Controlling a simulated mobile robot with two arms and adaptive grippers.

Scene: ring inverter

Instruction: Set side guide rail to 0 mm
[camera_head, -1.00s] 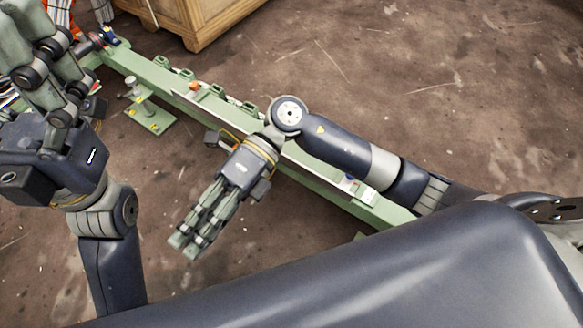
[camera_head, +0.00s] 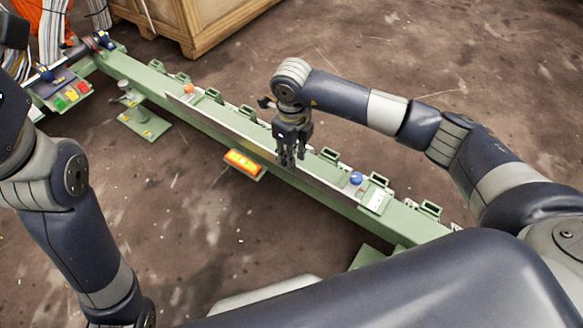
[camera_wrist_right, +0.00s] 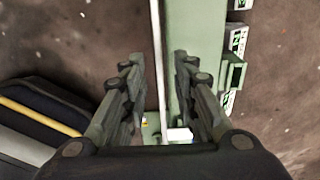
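The side guide rail is a thin metal strip (camera_head: 235,136) along the near side of a long green beam (camera_head: 145,75). An orange knob (camera_head: 188,88) and a blue knob (camera_head: 356,178) sit on the beam. My right gripper (camera_head: 289,163) points down over the rail between these knobs. In the right wrist view its two fingers (camera_wrist_right: 158,58) are apart, with the thin strip (camera_wrist_right: 157,35) running between them. I cannot tell whether they touch it. My left arm is at the left edge; its fingertips are out of the picture.
An orange-lit box (camera_head: 243,162) sticks out from the beam's near side. A panel with coloured buttons (camera_head: 70,95) and a wooden crate (camera_head: 205,20) are at the back left. A green foot plate (camera_head: 145,125) stands near the beam. The floor in front is mostly clear.

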